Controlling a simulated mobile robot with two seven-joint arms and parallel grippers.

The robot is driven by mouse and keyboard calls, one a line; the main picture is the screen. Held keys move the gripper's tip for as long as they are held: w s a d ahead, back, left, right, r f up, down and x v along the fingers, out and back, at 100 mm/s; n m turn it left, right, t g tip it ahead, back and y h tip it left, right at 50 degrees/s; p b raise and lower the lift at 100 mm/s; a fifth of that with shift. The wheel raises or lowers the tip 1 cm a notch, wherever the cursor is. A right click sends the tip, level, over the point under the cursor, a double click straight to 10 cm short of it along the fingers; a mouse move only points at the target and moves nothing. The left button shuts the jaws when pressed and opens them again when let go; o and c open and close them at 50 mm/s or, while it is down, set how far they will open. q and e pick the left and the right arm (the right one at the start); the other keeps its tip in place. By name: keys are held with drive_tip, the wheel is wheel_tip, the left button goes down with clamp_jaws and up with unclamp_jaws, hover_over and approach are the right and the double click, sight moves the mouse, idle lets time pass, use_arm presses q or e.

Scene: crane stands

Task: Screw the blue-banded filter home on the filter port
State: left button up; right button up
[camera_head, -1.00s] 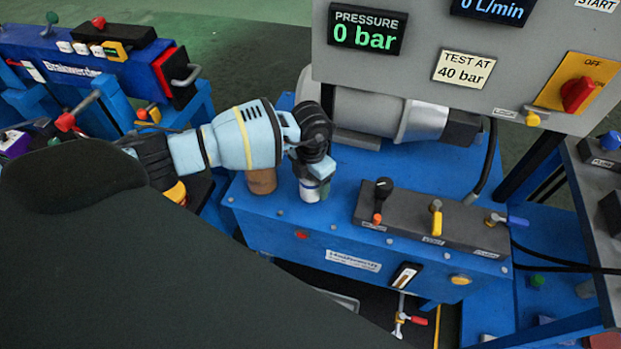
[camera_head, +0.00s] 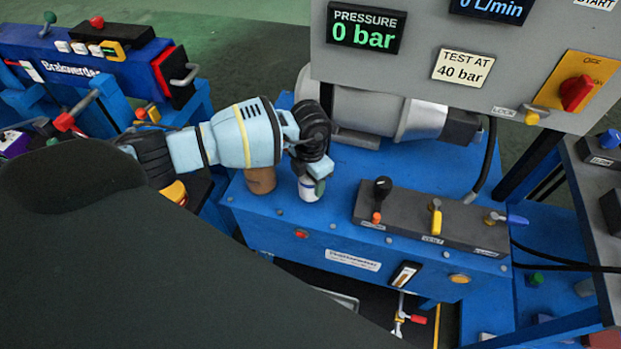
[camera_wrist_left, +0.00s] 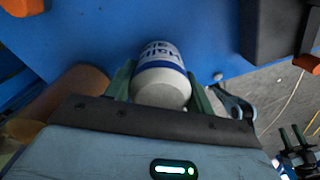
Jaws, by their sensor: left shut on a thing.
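The filter is a white can with a blue band, standing on the blue tank top below the panel (camera_head: 309,190). In the left wrist view the white-and-blue filter (camera_wrist_left: 161,75) sits between the two green fingers. My left gripper (camera_head: 318,180) is shut on it from above; its wrist hides the filter's upper part in the head view. The filter port is hidden, so I cannot tell how far the filter is seated on it.
A brown cylinder (camera_head: 260,181) stands just left of the filter. A dark valve block (camera_head: 430,222) with levers lies to the right. A grey motor (camera_head: 370,112) and the panel (camera_head: 475,70) stand behind. The tank top in front is clear.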

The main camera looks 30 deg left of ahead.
use_arm(q)
drive_tip(key=m, duration=0.4)
drive_tip(key=shift+b, duration=0.4)
use_arm(e)
drive_tip(key=shift+s+f, duration=0.4)
drive_tip(key=shift+f, duration=0.2)
use_arm(q)
drive_tip(key=m+b, duration=0.1)
drive_tip(key=m, duration=0.2)
drive_tip(key=shift+m, duration=1.1)
use_arm(e)
drive_tip(key=shift+s+f+g, duration=0.3)
drive_tip(key=shift+s+f, duration=0.15)
drive_tip(key=shift+f, duration=0.3)
use_arm(q)
drive_tip(key=m+b, duration=0.1)
drive_tip(key=m, duration=0.2)
drive_tip(key=shift+f, duration=0.1)
drive_tip(key=shift+m+b, duration=0.4)
drive_tip(key=shift+m, duration=0.6)
use_arm(e)
drive_tip(key=shift+s+f, duration=0.45)
drive_tip(key=shift+f, duration=0.4)
